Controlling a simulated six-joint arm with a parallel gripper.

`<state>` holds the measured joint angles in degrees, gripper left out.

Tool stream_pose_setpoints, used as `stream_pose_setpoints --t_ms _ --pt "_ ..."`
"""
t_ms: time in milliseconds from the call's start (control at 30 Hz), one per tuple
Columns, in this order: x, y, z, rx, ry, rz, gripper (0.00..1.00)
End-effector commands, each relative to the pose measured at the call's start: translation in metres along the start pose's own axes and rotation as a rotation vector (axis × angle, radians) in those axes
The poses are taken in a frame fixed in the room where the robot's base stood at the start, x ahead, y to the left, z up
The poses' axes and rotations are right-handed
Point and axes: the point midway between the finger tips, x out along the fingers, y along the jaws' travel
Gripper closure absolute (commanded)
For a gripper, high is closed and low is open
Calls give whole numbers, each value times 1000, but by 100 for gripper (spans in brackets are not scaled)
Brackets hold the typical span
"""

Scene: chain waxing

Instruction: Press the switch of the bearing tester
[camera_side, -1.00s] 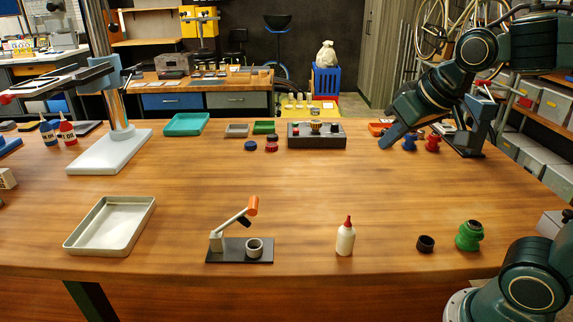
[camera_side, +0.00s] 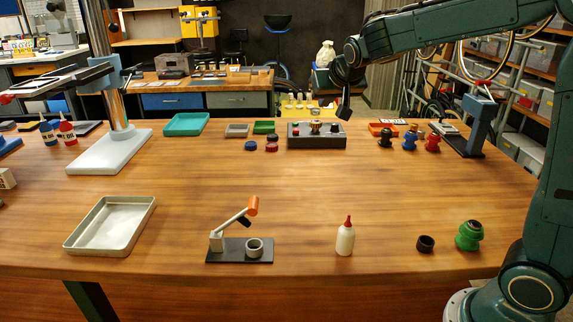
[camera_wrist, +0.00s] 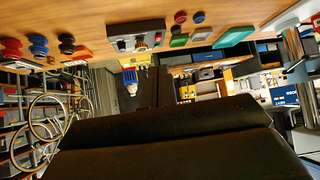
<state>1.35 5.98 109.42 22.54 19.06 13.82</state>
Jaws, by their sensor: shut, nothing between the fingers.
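The bearing tester appears to be the grey box (camera_side: 317,142) at the back middle of the table. A small red part (camera_side: 296,130), a brass-coloured part (camera_side: 315,126) and a dark knob sit on its top; I cannot tell which is the switch. My gripper (camera_side: 344,115) is shut and empty, pointing down, with its tips just above the box's right end; contact cannot be judged. In the wrist view the box (camera_wrist: 136,27) shows upside down, beyond my dark shut fingers (camera_wrist: 155,85).
Blue and red caps (camera_side: 271,146) lie left of the box, with a green tray (camera_side: 187,124) farther left. Black, blue and red spool-like parts (camera_side: 409,142) stand to the right. A lever press (camera_side: 240,248) and a white bottle (camera_side: 345,240) stand in front. The table middle is clear.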

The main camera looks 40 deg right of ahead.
Motion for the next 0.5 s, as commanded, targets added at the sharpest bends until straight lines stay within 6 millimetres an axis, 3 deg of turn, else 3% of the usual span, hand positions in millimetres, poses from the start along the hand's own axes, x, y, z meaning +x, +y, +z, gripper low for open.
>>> stream_pose_setpoints --t_ms 500 --pt "102 -11 -39 81 149 115 100"
